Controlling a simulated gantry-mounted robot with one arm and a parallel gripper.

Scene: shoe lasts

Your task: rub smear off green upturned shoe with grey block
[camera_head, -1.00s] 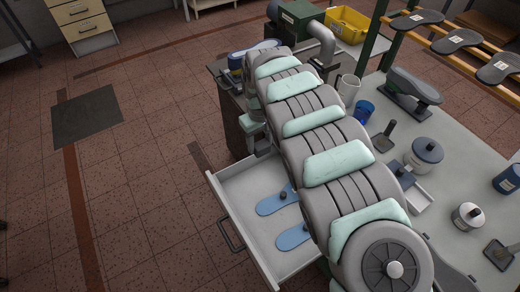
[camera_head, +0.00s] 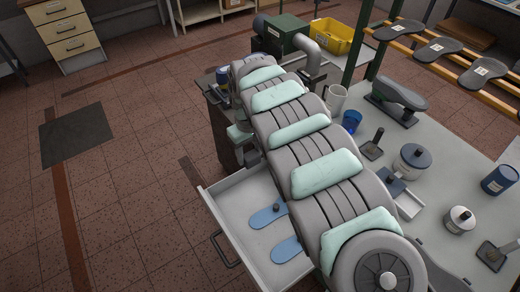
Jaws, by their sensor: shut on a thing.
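My own thick grey arm with pale mint pads runs across the middle of the head view and blocks much of the workbench (camera_head: 440,130). I cannot make out my gripper; the far end of the arm is hidden behind its own links. The green upturned shoe, its smear and the grey block are not visible either. A dark grey shoe-shaped form (camera_head: 397,92) sits on a stand on the bench, right of my arm, but it is not green.
An open drawer (camera_head: 216,197) with blue soles (camera_head: 267,215) juts out left of my arm. A blue cup (camera_head: 351,121), a white cup (camera_head: 336,99), a lidded pot (camera_head: 412,161) and a blue tin (camera_head: 500,180) stand on the bench. A rack of soles (camera_head: 441,48) is behind.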

